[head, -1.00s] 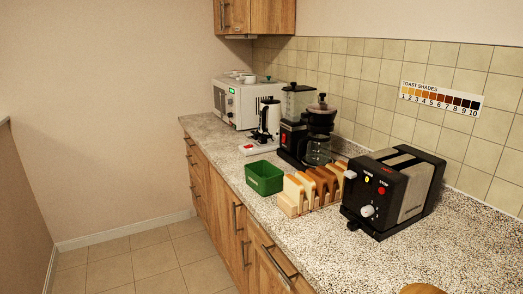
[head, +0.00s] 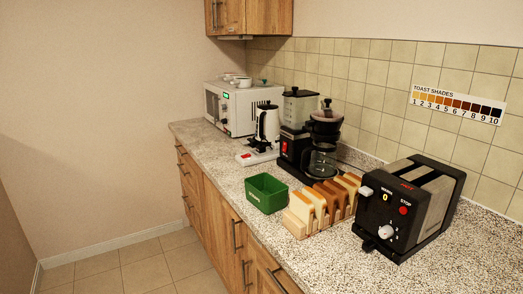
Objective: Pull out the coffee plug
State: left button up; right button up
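Neither of my grippers is in view.
A kettle (head: 268,123) and a white oven (head: 236,108) stand at the far end. A green bin (head: 266,194), a toast rack (head: 322,205) and a black toaster (head: 409,207) line the near counter (head: 455,262). The floor (head: 120,268) to the left is clear.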

aim_at(260, 148)
jog(key=z, duration=0.6)
jog(key=i+j+z, duration=0.1)
jog(key=j+z, duration=0.2)
jog(key=i+j+z, duration=0.1)
jog(key=j+z, duration=0.5)
jog(key=j, duration=0.2)
jog(key=j+z, duration=0.2)
jog(key=j, duration=0.9)
jog(key=j+z, duration=0.25)
jog(key=j, duration=0.8)
jog(key=k+j, duration=0.1)
jog(key=j, duration=0.55)
jog(key=k+j, duration=0.1)
jog(key=j, duration=0.5)
